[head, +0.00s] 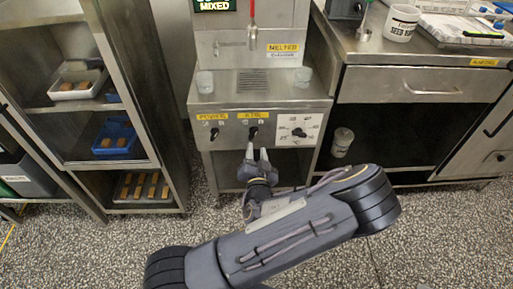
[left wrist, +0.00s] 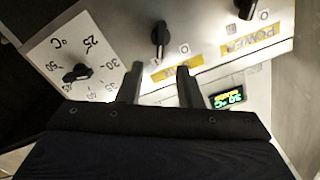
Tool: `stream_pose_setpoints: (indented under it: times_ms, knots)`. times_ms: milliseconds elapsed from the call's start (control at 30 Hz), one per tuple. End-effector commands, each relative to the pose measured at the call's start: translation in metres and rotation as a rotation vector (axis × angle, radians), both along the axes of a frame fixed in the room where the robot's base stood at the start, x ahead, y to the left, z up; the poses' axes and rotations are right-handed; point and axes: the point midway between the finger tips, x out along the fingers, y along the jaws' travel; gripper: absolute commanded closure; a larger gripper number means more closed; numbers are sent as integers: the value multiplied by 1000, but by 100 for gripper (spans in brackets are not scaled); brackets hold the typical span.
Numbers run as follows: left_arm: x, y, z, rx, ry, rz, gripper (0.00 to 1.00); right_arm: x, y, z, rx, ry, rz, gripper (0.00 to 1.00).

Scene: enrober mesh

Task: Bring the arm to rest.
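My left gripper (head: 257,151) is in front of the steel machine (head: 225,172), just below the middle knob (head: 253,133). Its two fingers are apart with nothing between them, as the left wrist view also shows (left wrist: 160,70). The middle black knob (left wrist: 160,38) stands beyond the fingertips, and the gripper does not appear to hold it. My left arm reaches across the bottom of the head view. My right gripper is not in view.
The panel also has a power knob (head: 214,133) and a temperature dial (head: 298,132). A shelf rack with trays (head: 112,140) stands left. A steel bench (head: 415,85) with a mug (head: 401,23) stands right. Speckled floor (head: 440,225) lies open at lower right.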

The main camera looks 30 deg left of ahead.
Motion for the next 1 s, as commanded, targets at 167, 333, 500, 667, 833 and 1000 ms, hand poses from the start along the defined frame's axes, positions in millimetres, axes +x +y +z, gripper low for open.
stream_pose_setpoints:
  times_ms: [167,333,500,667,833,1000]
  knots:
    - [0,0,0,0,0,0,67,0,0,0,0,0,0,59]
    - [0,0,0,0,0,0,67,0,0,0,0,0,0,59]
    - [-3,7,-8,-80,36,41,67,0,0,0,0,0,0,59]
    - [-19,13,-40,-385,180,155,67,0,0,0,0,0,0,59]
    - [-39,-12,-58,-789,364,207,67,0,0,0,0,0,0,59]
    - [-55,-52,-34,-1118,509,135,67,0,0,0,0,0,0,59]
